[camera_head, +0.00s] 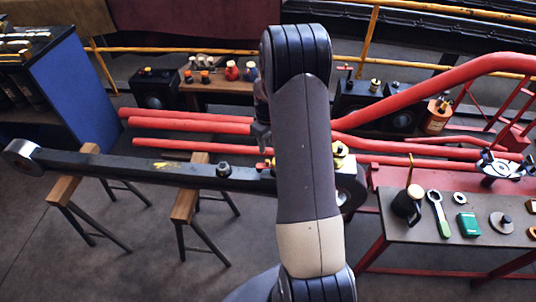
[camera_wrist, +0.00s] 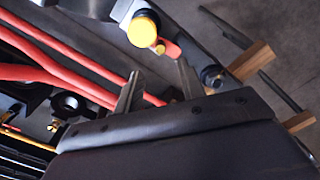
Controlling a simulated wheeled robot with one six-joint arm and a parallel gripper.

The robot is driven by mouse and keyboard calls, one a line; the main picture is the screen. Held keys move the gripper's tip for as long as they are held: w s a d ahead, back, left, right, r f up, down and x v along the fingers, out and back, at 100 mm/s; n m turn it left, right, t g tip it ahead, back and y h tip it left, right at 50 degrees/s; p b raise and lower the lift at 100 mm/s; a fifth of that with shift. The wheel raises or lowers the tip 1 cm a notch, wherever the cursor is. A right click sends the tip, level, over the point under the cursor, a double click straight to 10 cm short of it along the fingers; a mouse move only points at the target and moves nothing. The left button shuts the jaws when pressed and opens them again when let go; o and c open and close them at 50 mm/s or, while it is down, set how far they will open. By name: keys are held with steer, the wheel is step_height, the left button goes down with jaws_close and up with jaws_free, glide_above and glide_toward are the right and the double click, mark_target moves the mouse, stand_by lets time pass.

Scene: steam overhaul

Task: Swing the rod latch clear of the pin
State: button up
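The rod (camera_head: 130,167) is a long dark bar lying across wooden-topped trestles, with a round silver eye at its left end. A small red latch (camera_wrist: 171,49) shows on the rod in the wrist view, beside a yellow round cap (camera_wrist: 142,31); a bit of red shows in the head view (camera_head: 264,165) too. A small brass pin (camera_wrist: 160,47) stands at the latch; I cannot tell how they engage. My gripper (camera_wrist: 158,84) is open and empty, fingers apart, near the latch but not visibly touching it. My arm hides part of the rod's right end in the head view.
Red pipes (camera_head: 190,126) run behind the rod. A dark bolt (camera_wrist: 212,76) stands up from the rod left of the latch in the head view. A bench (camera_head: 450,222) with a mug, a wrench and small parts stands at right.

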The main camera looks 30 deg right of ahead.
mark_target(267, 160)
step_height(267, 160, down, 9)
steer(key=shift+r+p, duration=0.15)
steer(key=shift+p, duration=0.35)
jaws_close()
